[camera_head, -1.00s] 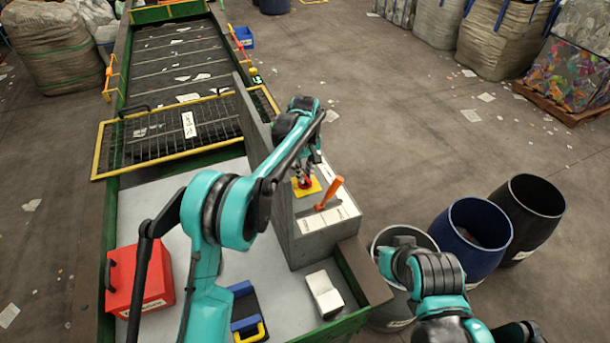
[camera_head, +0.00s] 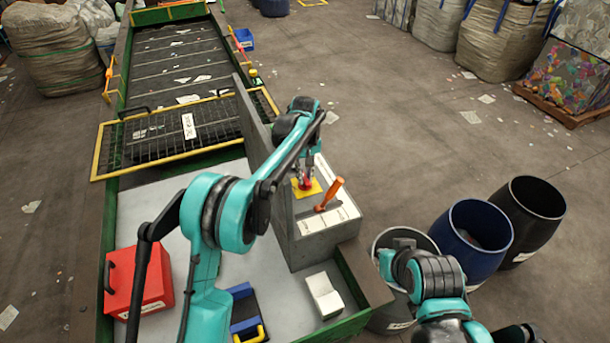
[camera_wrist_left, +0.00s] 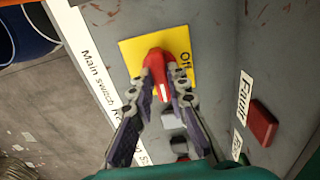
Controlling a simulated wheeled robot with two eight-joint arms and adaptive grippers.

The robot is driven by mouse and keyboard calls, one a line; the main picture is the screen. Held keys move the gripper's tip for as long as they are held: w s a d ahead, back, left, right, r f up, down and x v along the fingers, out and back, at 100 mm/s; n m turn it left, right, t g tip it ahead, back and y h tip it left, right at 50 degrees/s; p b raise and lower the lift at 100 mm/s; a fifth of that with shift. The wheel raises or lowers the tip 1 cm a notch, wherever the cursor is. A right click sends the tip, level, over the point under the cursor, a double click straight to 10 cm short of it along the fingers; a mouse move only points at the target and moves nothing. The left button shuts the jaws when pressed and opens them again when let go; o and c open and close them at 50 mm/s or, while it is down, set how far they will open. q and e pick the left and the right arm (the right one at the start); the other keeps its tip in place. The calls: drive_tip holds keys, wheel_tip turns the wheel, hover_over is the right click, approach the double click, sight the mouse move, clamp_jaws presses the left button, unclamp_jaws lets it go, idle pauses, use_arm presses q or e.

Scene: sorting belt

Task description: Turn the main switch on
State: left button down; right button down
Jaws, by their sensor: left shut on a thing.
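The main switch is a red knob (camera_wrist_left: 157,64) on a yellow plate (camera_wrist_left: 134,51), with "Off" printed beside it in the left wrist view. A white strip labelled "Main switch" (camera_wrist_left: 97,72) runs along its left. In the head view the knob (camera_head: 305,185) sits on top of the grey console (camera_head: 305,250), partly covered by my gripper. My left gripper (camera_wrist_left: 166,93) is shut on the red knob, a finger on each side of its lower end. A white mark shows on the knob between the fingers. My right arm is at the lower right; its fingers are out of view.
An orange lever (camera_head: 330,194) stands close beside the knob on the console. A red button (camera_wrist_left: 262,123) labelled "Fault" is on the neighbouring face. A red box (camera_head: 139,282) and a white block (camera_head: 324,296) lie on the table. Bins (camera_head: 470,236) stand at right.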

sight(305, 178)
use_arm(q)
drive_tip(key=c, duration=1.5)
unclamp_jaws()
wheel_tip(305, 178, up, 12)
drive_tip(key=shift+r, duration=0.1)
